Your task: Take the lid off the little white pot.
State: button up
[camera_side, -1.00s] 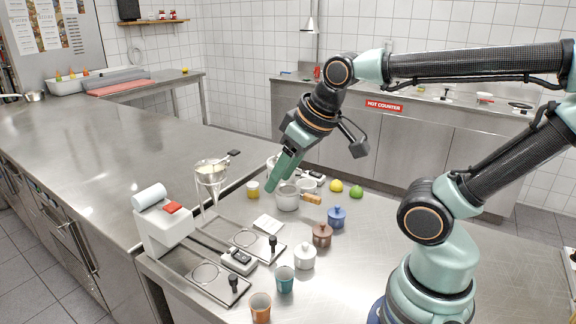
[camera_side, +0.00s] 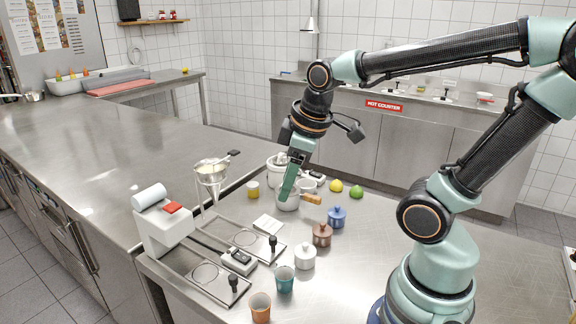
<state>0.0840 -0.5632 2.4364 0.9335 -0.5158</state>
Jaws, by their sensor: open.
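The little white pot (camera_side: 305,260) stands on the steel counter near the front, with its knobbed white lid (camera_side: 305,248) on top. A brown pot (camera_side: 321,236) and a blue pot (camera_side: 337,218), both lidded, stand in a row behind it to the right. My gripper (camera_side: 286,194) points down over a small saucepan (camera_side: 288,203) with a wooden handle, farther back than the white pot and clear of it. Its green fingers overlap the pan's rim in this view, and I cannot tell whether they touch. I see nothing held between them.
A teal cup (camera_side: 285,280) and an orange cup (camera_side: 260,308) stand in front of the white pot. A machine with black-knobbed plates (camera_side: 205,272) lies left. A lemon (camera_side: 336,186) and a lime (camera_side: 356,192) lie behind. The counter is clear to the right.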

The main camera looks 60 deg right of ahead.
jog(key=d+f+n+g, duration=0.3)
jog(key=d+f+n, duration=0.15)
jog(key=n, duration=0.65)
send_over(306, 243)
jog(key=shift+g, duration=0.4)
jog(key=f, duration=0.8)
jog(key=shift+w+a+f, duration=0.1)
jog(key=shift+w+a, duration=0.1)
jog(key=shift+a, duration=0.05)
jog(key=f, duration=0.3)
jog(key=shift+s+d+f, duration=0.2)
jog(key=shift+s+f, duration=0.1)
jog(key=shift+f, duration=0.85)
jog(key=shift+w, duration=0.1)
grip_shut()
